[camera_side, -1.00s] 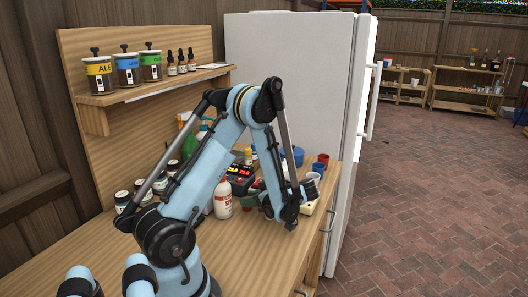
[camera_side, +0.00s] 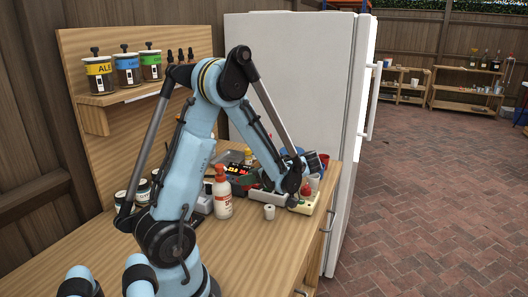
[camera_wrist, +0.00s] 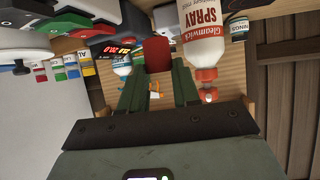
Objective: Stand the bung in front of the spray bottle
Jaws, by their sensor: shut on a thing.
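The spray bottle (camera_side: 222,195), white with a red top, stands on the bench in the side view. In the wrist view it hangs upside down at upper right (camera_wrist: 200,22), to the right of my fingers. My gripper (camera_wrist: 157,72) is shut on a dull red block-like thing (camera_wrist: 157,54), which I take to be the bung. It sits between the green fingertips, apart from the bottle in that picture. In the side view my gripper (camera_side: 243,182) is just right of and behind the bottle; the bung is not clearly visible there. I cannot tell its height above the bench.
A small white cylinder (camera_side: 269,212) stands on the bench, right of the bottle. A box with a red display (camera_side: 238,169) is behind my gripper. Dark-lidded jars (camera_side: 143,192) are at left. The front bench is clear.

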